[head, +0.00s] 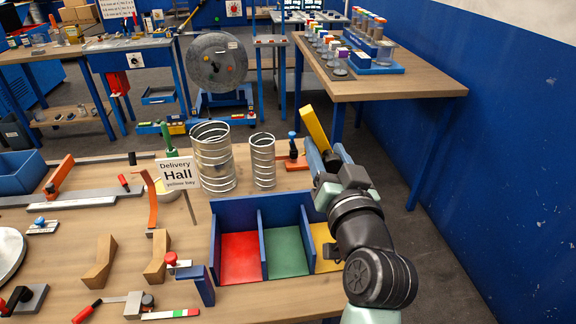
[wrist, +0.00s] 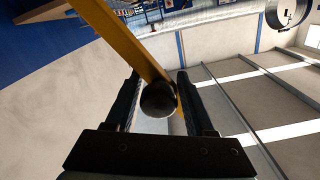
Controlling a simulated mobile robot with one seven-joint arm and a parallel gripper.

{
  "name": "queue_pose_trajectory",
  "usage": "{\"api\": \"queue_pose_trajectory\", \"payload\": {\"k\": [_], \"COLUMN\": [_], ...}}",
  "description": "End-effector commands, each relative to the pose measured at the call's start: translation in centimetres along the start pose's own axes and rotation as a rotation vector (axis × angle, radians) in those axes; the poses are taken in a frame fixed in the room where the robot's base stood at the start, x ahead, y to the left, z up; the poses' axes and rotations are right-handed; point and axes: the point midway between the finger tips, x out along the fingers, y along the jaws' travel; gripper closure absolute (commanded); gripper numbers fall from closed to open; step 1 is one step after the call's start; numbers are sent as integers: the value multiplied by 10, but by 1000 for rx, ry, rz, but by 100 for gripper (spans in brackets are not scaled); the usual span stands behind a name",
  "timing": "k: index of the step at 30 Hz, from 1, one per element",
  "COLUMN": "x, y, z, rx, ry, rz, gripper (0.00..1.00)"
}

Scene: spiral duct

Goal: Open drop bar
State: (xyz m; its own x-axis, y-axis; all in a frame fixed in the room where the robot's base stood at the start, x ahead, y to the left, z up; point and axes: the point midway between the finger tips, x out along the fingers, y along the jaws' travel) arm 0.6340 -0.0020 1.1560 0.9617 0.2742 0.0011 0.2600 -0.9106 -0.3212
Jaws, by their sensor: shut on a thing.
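The yellow bar (head: 315,128), which I take for the drop bar, stands up at a slant just beyond my gripper (head: 332,163) in the head view. In the wrist view the yellow bar (wrist: 122,38) runs from the upper left down to a round black knob (wrist: 158,99). The knob sits between the two dark fingers of my gripper (wrist: 159,100), and the gripper is shut on it. My gripper and arm hide the bar's lower end and its mount in the head view.
A blue bin with red, green and yellow bays (head: 265,251) stands left of my arm. Two wire-spiral tubes (head: 213,157) (head: 263,160) stand behind it. A blue wall (head: 500,130) is at the right. A rear table (head: 400,88) holds jars.

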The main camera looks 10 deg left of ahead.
Motion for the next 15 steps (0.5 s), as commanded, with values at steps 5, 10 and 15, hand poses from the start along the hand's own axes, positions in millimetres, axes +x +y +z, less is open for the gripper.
{"api": "queue_pose_trajectory", "payload": {"k": [5, 10, 15], "x": [0, 1, 1], "y": [25, 41, 48], "z": [-21, -31, -35], "rx": [116, 178, 207], "ry": [-4, -6, -8], "rz": [-2, -2, -4], "gripper": [100, 100, 100]}}
